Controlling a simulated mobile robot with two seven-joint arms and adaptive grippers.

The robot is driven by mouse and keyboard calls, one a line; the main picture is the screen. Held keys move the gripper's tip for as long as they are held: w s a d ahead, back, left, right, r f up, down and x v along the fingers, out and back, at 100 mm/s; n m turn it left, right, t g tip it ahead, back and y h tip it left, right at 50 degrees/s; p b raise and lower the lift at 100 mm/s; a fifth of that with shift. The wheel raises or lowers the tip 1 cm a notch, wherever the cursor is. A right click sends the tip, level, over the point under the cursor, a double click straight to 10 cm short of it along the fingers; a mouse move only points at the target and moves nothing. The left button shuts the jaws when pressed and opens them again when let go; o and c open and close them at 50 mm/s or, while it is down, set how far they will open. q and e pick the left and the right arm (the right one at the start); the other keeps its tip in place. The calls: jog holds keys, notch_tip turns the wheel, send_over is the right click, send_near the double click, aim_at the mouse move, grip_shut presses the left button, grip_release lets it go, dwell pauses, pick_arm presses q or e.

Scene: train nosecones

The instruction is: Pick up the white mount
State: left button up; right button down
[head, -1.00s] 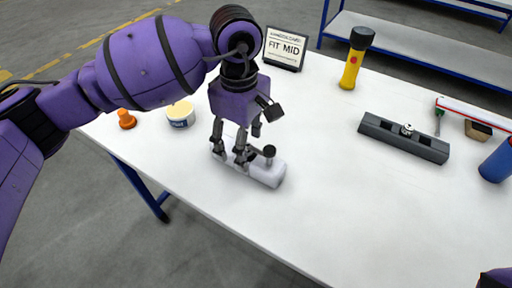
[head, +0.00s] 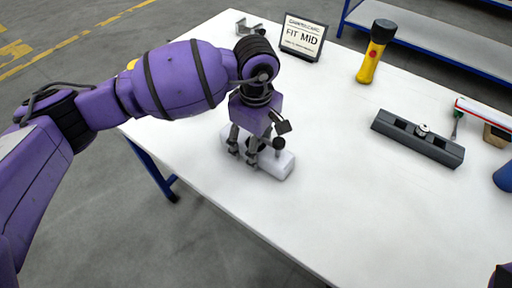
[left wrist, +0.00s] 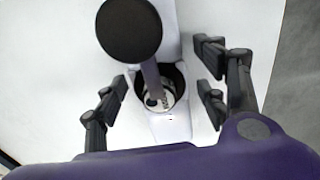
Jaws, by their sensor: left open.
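The white mount (head: 285,166) lies on the white table, a long pale block with a dark round-headed knob (head: 278,143) standing up from it. My left gripper (head: 246,157) points down over the mount, and its fingers hide part of it. In the left wrist view the mount (left wrist: 171,128) runs between the spread fingers of my left gripper (left wrist: 163,90), with a gap on each side. A dark round opening with the knob's rod (left wrist: 152,76) shows in its middle. The left gripper is open and holds nothing. My right gripper is not in view.
A grey rail block (head: 417,138) lies at the right, near a red-and-white bar (head: 485,113). A yellow torch (head: 375,52) and a "FIT MID" sign (head: 302,38) stand at the back, beside a grey bracket (head: 256,26).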

pick_arm(q)
jog(key=shift+c, duration=0.5)
jog(key=c, duration=1.3)
jog(key=shift+r, duration=0.1)
